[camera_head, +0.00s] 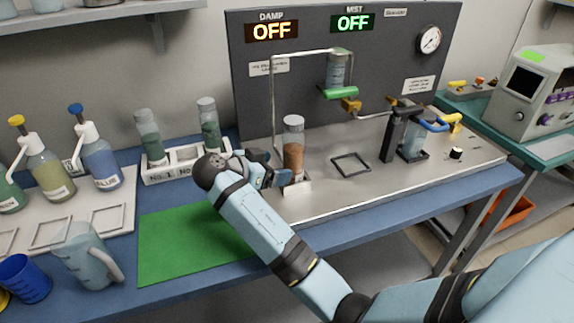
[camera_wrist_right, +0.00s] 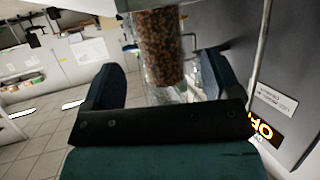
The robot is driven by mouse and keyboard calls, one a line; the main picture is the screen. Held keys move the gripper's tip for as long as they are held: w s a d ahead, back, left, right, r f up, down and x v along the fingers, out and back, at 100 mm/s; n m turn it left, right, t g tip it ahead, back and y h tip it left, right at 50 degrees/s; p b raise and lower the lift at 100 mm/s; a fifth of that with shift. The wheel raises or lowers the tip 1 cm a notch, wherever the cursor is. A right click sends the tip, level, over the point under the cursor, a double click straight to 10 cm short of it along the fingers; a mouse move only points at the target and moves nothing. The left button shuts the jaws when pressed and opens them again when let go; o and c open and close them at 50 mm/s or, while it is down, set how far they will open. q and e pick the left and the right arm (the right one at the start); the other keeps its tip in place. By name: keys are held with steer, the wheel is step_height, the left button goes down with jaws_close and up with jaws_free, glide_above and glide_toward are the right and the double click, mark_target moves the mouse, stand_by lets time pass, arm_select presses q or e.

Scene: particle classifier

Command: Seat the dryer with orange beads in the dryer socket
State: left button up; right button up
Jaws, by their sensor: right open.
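The dryer with orange beads (camera_head: 293,150) is a clear cylinder with a pale cap. It stands upright at the left front of the steel deck, its lower end at a pale block, the dryer socket (camera_head: 298,188). I cannot tell how deep it sits. My right gripper (camera_head: 280,175) is open at the dryer's left side, low on its body. In the right wrist view the open fingers (camera_wrist_right: 163,68) lie on either side of the dryer (camera_wrist_right: 162,40), with visible gaps. My left gripper is not in view.
A rack (camera_head: 187,170) holds two dryers with dark green beads, left of my right gripper. A green mat (camera_head: 180,245) lies in front. A thin pipe frame (camera_head: 272,100) rises behind the dryer. A black square frame (camera_head: 351,165) lies to its right. A jug (camera_head: 88,258) stands front left.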

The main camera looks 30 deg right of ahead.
steer(key=v, duration=0.5)
steer(key=shift+a+r, duration=0.2)
steer(key=shift+a, duration=0.15)
